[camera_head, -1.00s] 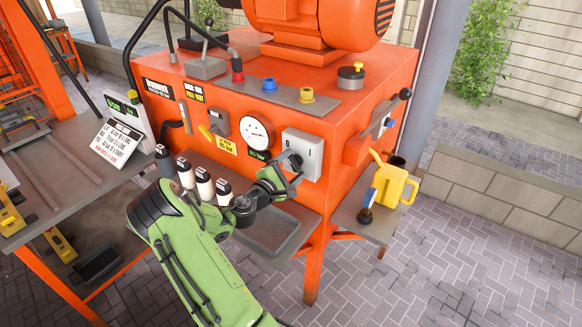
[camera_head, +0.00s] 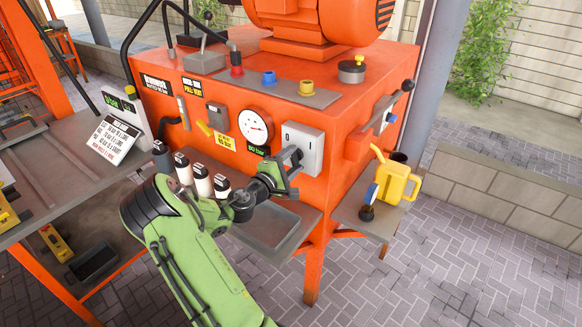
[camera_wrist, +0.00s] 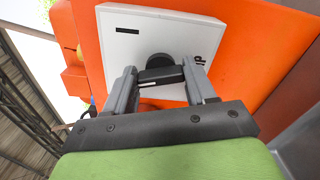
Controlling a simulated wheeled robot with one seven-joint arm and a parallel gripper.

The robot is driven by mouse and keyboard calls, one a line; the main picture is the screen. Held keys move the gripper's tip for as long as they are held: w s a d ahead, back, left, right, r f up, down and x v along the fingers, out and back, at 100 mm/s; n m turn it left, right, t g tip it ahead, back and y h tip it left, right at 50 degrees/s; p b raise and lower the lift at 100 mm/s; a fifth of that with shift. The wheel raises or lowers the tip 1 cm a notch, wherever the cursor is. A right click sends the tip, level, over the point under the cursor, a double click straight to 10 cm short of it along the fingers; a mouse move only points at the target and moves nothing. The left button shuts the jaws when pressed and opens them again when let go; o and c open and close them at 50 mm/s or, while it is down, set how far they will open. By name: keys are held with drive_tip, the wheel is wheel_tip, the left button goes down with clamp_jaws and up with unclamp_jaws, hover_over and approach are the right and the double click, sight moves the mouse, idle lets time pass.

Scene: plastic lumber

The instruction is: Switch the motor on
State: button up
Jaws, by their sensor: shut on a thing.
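A pale grey switch box (camera_head: 309,148) is mounted on the front of the orange machine (camera_head: 345,110). It fills the upper middle of the wrist view (camera_wrist: 150,22). Its black rotary knob (camera_wrist: 161,76) has a round base and a bar handle, which lies roughly crosswise between the fingers in the wrist view. My gripper (camera_wrist: 161,72) is shut on this bar, one grey finger at each end. In the head view, my gripper (camera_head: 287,168) reaches the box from below left and hides most of the knob. The orange motor (camera_head: 315,20) sits on top of the machine.
Several dark-capped white bottles (camera_head: 201,180) stand close to my arm. A grey tray (camera_head: 268,226) lies below; a yellow watering can (camera_head: 398,180) stands right on a side shelf.

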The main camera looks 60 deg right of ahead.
drive_tip(key=m+b, duration=0.2)
drive_tip(key=b, duration=0.1)
drive_tip(key=f+m+b, duration=0.1)
drive_tip(key=m+b, duration=0.2)
drive_tip(key=shift+m, duration=0.3)
drive_tip(key=m+b, duration=0.4)
drive_tip(key=b, duration=0.1)
drive_tip(key=shift+r+m, duration=0.1)
drive_tip(key=shift+m, duration=0.3)
drive_tip(key=shift+b, duration=0.4)
drive_tip(key=o, duration=1)
drive_tip(key=shift+r, duration=0.1)
drive_tip(key=shift+o, duration=0.2)
drive_tip(key=w+a+p, duration=0.1)
drive_tip(key=w+a, duration=0.1)
drive_tip(key=a, duration=1.3)
drive_tip(key=shift+w+a, duration=0.25)
drive_tip(key=shift+a, duration=0.1)
